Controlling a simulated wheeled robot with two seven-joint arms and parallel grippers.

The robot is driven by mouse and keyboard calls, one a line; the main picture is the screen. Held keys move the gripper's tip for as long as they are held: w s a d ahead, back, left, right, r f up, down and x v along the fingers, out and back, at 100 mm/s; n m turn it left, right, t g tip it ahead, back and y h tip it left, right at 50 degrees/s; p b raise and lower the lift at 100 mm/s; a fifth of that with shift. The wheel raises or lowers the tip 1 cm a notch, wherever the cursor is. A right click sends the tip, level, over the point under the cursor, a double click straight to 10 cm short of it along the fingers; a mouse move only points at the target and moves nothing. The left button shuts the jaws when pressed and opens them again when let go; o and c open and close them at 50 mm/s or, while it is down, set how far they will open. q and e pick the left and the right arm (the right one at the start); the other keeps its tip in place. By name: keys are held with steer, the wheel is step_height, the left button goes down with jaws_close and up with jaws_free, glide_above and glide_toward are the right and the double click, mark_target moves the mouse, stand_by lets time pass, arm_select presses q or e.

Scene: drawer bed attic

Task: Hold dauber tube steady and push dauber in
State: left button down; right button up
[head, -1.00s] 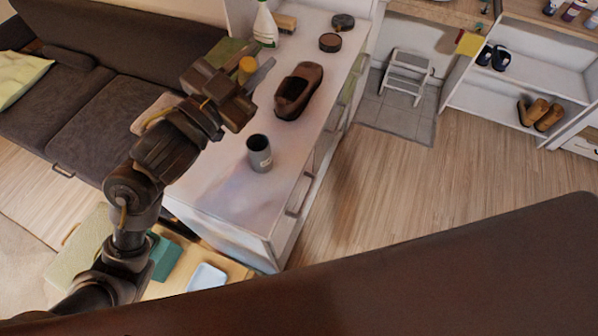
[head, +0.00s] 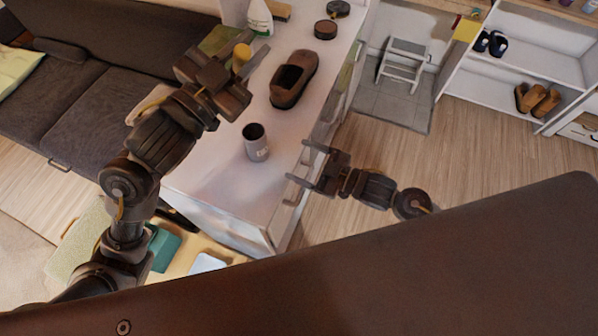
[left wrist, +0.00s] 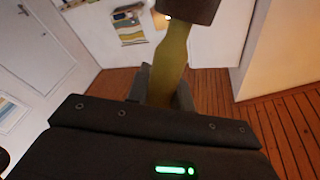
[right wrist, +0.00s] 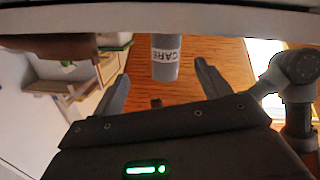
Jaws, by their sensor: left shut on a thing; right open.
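The grey dauber tube (head: 256,148) stands upright and open-topped on the white cabinet top (head: 215,185). Its CARE label shows in the right wrist view (right wrist: 165,62), beyond and between the fingers. My left gripper (head: 240,78) is shut on the dauber, whose yellow part (head: 241,54) shows above the jaws, up and left of the tube in the head view. In the left wrist view the dauber has an olive handle (left wrist: 172,60) and a dark brown end (left wrist: 188,9). My right gripper (head: 299,163) is open and empty, right of the tube and apart from it.
A brown shoe (head: 294,78) lies on the cabinet behind the tube. A spray bottle (head: 260,18), a brush (head: 277,11) and round tins (head: 325,30) stand farther back. A sofa (head: 110,110) is at left. The cabinet top around the tube is clear.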

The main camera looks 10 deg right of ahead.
mark_target(265, 152)
arm_select(q)
steer(key=shift+w, duration=0.1)
steer(key=shift+a, duration=0.1)
arm_select(e)
steer(key=w+a+m+t, duration=0.1)
steer(key=w+a, duration=0.1)
steer(key=a, duration=0.1)
steer(key=w+a+m+t+h, duration=0.1)
steer(key=w+a+m, duration=0.1)
steer(key=a, duration=0.1)
steer(key=w+a+m, duration=0.1)
steer(key=w+a, duration=0.1)
steer(key=a, duration=0.1)
steer(key=shift+w+a+f+m+t+h, duration=0.25)
steer(key=shift+w+a+m+t+h, duration=0.05)
steer(key=shift+a+m+t, duration=0.1)
steer(key=shift+d, duration=0.1)
steer(key=shift+c, duration=0.5)
steer(key=c, duration=0.9)
arm_select(q)
steer(key=c, duration=1.8)
jaws_free()
steer(key=shift+c, duration=0.2)
arm_select(e)
steer(key=shift+c, duration=0.6)
arm_select(q)
jaws_close()
